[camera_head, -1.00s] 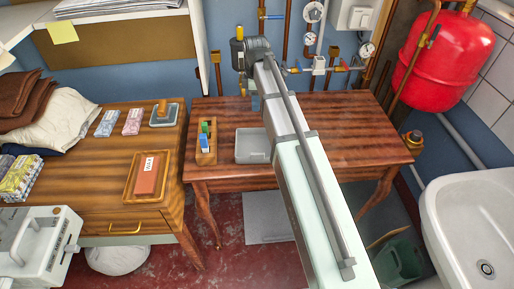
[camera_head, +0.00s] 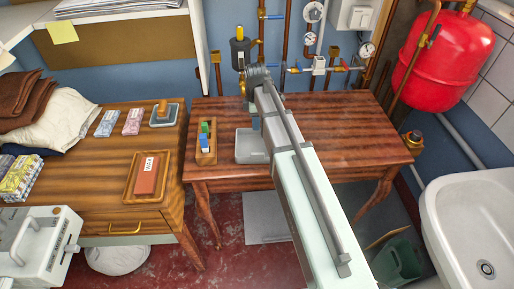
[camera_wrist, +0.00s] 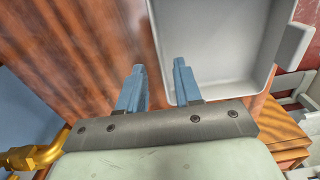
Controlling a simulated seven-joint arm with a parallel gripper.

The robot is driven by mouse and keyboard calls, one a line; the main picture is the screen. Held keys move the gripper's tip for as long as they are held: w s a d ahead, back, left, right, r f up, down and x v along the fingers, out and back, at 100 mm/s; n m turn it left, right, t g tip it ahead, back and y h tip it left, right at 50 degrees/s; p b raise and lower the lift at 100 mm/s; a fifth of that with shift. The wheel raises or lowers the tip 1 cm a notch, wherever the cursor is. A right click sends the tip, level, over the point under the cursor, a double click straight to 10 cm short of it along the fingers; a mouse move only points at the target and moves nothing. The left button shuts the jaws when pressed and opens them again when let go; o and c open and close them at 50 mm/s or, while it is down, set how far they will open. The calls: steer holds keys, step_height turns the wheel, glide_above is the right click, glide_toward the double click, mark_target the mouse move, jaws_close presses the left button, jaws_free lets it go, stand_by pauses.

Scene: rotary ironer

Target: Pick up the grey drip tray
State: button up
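The grey drip tray (camera_head: 250,147) is a shallow, light grey rectangular tray on the reddish-brown wooden table (camera_head: 330,133); my arm covers its right side in the head view. In the wrist view the tray (camera_wrist: 218,40) fills the upper right. My gripper (camera_wrist: 163,85) shows two blue fingers standing apart with nothing between them. The right fingertip overlaps the tray's left rim in the picture, and the left fingertip is over bare wood. I cannot tell whether either finger touches the tray. In the head view the fingers are mostly hidden behind my arm.
A wooden holder with green and blue items (camera_head: 205,145) stands just left of the tray. Pipes and gauges (camera_head: 310,40) line the wall behind. A wooden desk (camera_head: 100,160) stands at left, a white sink (camera_head: 470,215) at right. The table's right half is clear.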

mark_target(257, 144)
step_height(257, 144, down, 4)
steer(key=shift+d+f, duration=0.1)
jaws_close()
stand_by(0.4)
